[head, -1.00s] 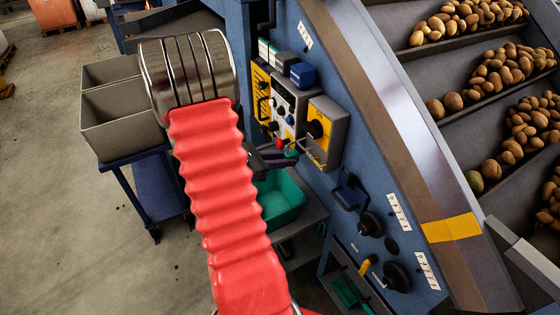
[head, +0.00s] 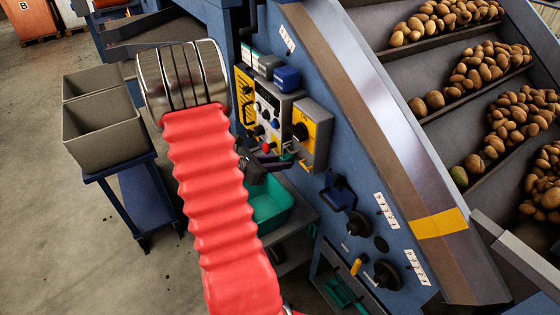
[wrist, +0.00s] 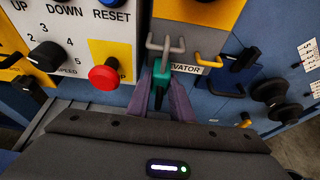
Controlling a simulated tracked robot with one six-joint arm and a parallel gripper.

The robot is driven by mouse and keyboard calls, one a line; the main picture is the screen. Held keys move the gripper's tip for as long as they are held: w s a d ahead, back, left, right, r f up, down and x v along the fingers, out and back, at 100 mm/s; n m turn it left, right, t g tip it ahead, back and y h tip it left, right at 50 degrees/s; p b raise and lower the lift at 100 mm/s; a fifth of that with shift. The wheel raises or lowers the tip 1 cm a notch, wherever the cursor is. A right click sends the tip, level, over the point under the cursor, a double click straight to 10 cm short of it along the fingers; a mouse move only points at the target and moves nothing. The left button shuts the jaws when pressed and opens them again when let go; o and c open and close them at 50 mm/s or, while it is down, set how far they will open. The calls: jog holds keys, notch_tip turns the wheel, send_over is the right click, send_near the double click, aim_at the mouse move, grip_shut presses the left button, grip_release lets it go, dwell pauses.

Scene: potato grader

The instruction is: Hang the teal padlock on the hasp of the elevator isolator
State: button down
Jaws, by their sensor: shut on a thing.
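My gripper (wrist: 160,98) is shut on the teal padlock (wrist: 161,76) in the wrist view, its purple fingers on either side of the body. The padlock's grey shackle (wrist: 166,46) points up over the lower edge of the yellow elevator isolator (wrist: 203,12). In the head view the padlock (head: 288,156) shows as a small teal spot just below the isolator (head: 314,130). My red-sleeved arm hides part of the area.
The control panel (wrist: 105,45) with a red button (wrist: 104,77) stands left of the padlock. Black knobs (head: 358,223) and a blue handle (head: 338,192) lie lower right. A green bin (head: 270,205) is below. Grey bins (head: 100,135) stand on a blue trolley at left.

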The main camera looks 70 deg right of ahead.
jog(key=c, duration=1.5)
grip_release()
jog(key=shift+w, duration=0.1)
jog(key=v, duration=1.3)
jog(key=shift+w+a+r, duration=0.1)
jog(key=shift+w+a, duration=0.15)
jog(key=shift+a, duration=0.05)
